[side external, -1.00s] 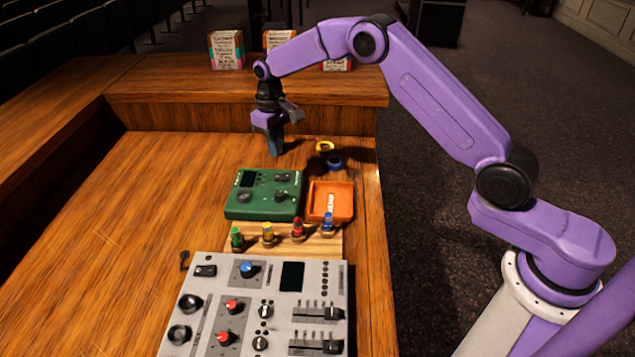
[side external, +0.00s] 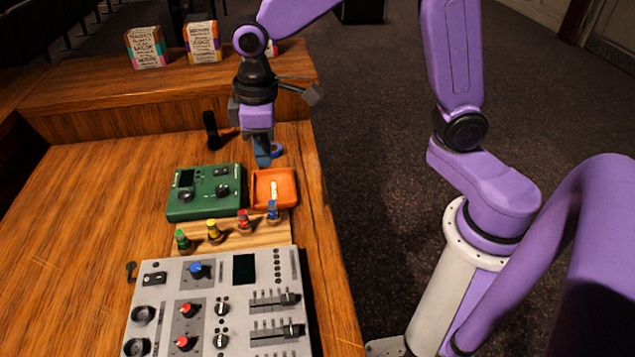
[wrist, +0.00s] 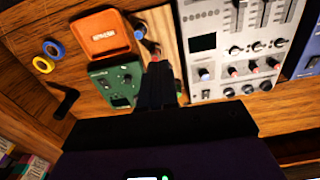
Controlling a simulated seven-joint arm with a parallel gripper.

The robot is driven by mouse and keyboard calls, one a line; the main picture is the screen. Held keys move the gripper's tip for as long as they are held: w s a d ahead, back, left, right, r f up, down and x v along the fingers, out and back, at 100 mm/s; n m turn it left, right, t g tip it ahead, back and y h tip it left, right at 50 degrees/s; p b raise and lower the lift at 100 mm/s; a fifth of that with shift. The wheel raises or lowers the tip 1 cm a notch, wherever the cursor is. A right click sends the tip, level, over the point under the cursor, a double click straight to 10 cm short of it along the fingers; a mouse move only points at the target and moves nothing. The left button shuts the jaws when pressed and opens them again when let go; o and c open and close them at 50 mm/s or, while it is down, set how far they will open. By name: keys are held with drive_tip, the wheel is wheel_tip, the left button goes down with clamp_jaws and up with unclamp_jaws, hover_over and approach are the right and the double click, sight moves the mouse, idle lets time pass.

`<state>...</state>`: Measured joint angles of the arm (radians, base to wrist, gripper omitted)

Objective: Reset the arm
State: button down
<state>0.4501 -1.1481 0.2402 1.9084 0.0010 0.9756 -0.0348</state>
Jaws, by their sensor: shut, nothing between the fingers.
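My gripper (side external: 263,163) is shut and empty, pointing down above the back right of the desk. In the side external view its fingertips overlap the area behind the orange tray (side external: 289,188) and the green box (side external: 181,208). The height above the desk is hard to tell. In the wrist view the shut fingers (wrist: 157,75) show in front of the green box (wrist: 128,82) and wooden strip. A blue ring (side external: 278,151) is partly hidden behind the gripper. The wrist view shows a yellow ring (wrist: 43,64) beside the blue ring (wrist: 52,48).
A black upright object (side external: 210,131) stands left of my gripper. Several coloured plugs stand on a wooden strip (side external: 245,238) behind the grey mixer (side external: 233,320). Labelled boxes (side external: 202,41) stand on the raised back ledge. The desk's left side is clear.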

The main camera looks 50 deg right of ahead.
drive_tip(key=s+d+n, duration=0.2)
drive_tip(key=s+d, duration=0.3)
drive_tip(key=s, duration=0.5)
drive_tip(key=s+d+n, duration=0.2)
drive_tip(key=s+d, duration=0.3)
drive_tip(key=s, duration=0.6)
drive_tip(key=shift+s+d, duration=0.3)
drive_tip(key=shift+f, duration=0.1)
